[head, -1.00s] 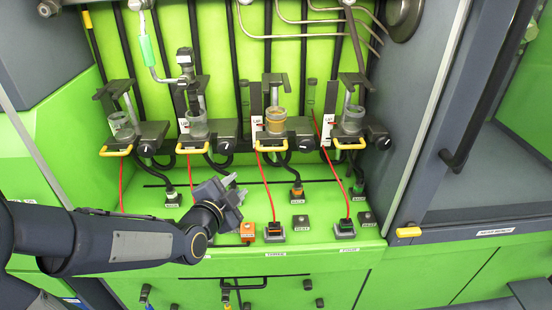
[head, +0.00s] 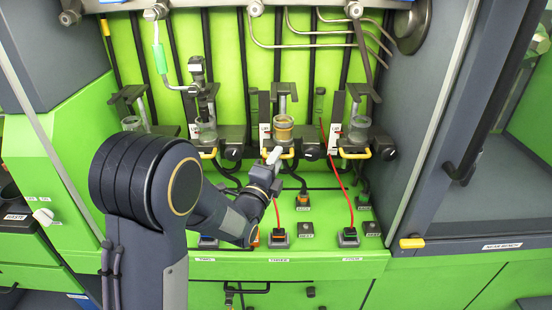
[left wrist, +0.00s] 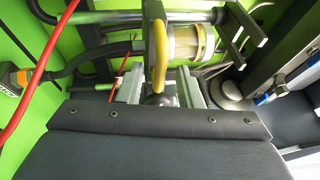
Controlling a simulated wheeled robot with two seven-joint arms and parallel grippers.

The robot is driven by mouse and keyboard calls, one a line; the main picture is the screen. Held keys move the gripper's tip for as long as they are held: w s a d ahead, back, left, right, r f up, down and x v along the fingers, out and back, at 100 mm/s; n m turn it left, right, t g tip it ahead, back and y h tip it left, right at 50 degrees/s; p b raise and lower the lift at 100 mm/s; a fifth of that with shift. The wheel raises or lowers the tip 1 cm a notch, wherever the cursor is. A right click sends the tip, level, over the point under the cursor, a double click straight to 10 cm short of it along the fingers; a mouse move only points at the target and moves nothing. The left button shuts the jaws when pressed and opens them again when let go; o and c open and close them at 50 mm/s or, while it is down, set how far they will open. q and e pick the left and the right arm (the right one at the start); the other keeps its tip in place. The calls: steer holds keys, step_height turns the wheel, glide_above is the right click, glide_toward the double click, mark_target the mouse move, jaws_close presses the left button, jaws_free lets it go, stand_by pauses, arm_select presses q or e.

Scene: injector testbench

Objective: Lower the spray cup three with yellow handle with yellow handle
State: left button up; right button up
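Spray cup three is the glass cup with amber liquid (head: 284,129), third from the left in the row on the green back wall. In the left wrist view the cup (left wrist: 190,45) lies sideways just beyond the fingers. Its yellow handle (head: 287,155) is partly hidden by my left gripper (head: 273,157). In the left wrist view the yellow handle (left wrist: 160,42) runs into the gap between the two fingers of the left gripper (left wrist: 160,88). The fingers are apart, with space on both sides of the handle; contact is not visible. My right gripper is not in view.
Neighbouring cups stand left (head: 206,129) and right (head: 359,130), each with a yellow handle. Red cables (head: 335,165) hang to the green bench ledge (head: 330,262). A black knob (head: 311,151) sits right of cup three. My left arm hides the ledge's left part.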

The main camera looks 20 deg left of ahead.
arm_select(q)
steer(key=shift+w, duration=0.15)
jaws_close()
step_height(320, 180, down, 6)
steer(key=b, duration=0.7)
steer(key=shift+f+b, duration=0.2)
steer(key=shift+b, duration=0.2)
steer(key=shift+d+f, duration=0.1)
jaws_free()
